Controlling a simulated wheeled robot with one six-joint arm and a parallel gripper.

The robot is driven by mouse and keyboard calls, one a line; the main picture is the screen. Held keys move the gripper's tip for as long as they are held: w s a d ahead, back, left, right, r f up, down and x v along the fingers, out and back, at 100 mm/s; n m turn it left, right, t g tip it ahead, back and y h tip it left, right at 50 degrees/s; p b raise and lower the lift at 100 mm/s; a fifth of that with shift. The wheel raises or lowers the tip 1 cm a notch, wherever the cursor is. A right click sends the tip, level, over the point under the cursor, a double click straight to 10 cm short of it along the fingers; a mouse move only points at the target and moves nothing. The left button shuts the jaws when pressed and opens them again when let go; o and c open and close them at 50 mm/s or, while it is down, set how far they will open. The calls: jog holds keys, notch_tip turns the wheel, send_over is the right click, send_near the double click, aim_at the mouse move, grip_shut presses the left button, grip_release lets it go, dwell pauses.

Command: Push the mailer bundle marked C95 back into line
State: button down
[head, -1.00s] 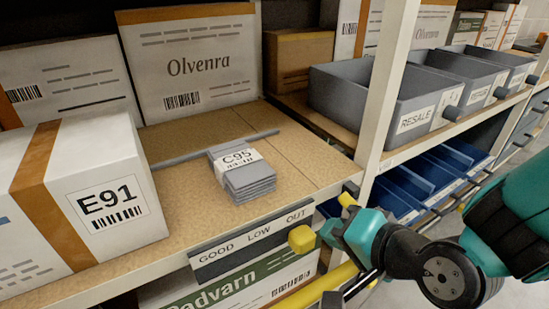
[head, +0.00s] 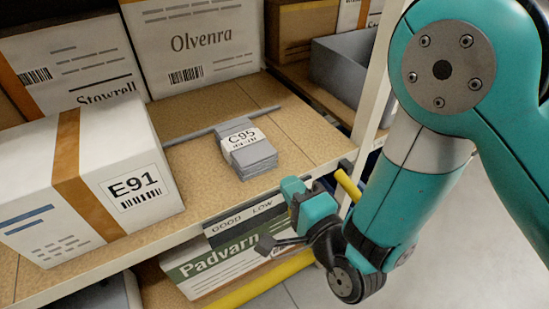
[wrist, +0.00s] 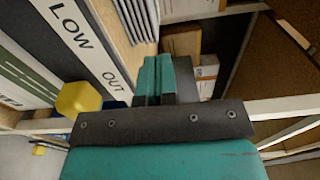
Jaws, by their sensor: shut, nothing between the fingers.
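The mailer bundle marked C95 (head: 250,158) is a grey stack with a white label band. It lies flat on the brown shelf board (head: 205,165), near its front edge. A thin grey strip (head: 222,123) runs across the board behind it. In the wrist view the layered edge of the bundle (wrist: 133,18) shows at the top. My gripper (head: 292,186) is shut and empty, in front of the shelf edge to the lower right of the bundle. Its teal fingers also show together in the wrist view (wrist: 157,72). I see a gap between them and the bundle in the head view.
A white box marked E91 (head: 105,190) stands left of the bundle. An Olvenra box (head: 195,50) stands behind. A shelf post (head: 375,75) and a grey bin (head: 342,70) are to the right. A yellow rail (head: 262,288) runs below the shelf. The board around the bundle is clear.

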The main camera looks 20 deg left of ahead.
jog(key=p+x, duration=0.1)
jog(key=x, duration=0.2)
jog(key=p+x, duration=0.1)
jog(key=x, duration=0.2)
jog(key=shift+r+p, duration=0.2)
jog(key=shift+p, duration=0.15)
jog(key=shift+w+a+f, duration=0.15)
jog(key=shift+w+a, duration=0.15)
jog(key=shift+w, duration=0.05)
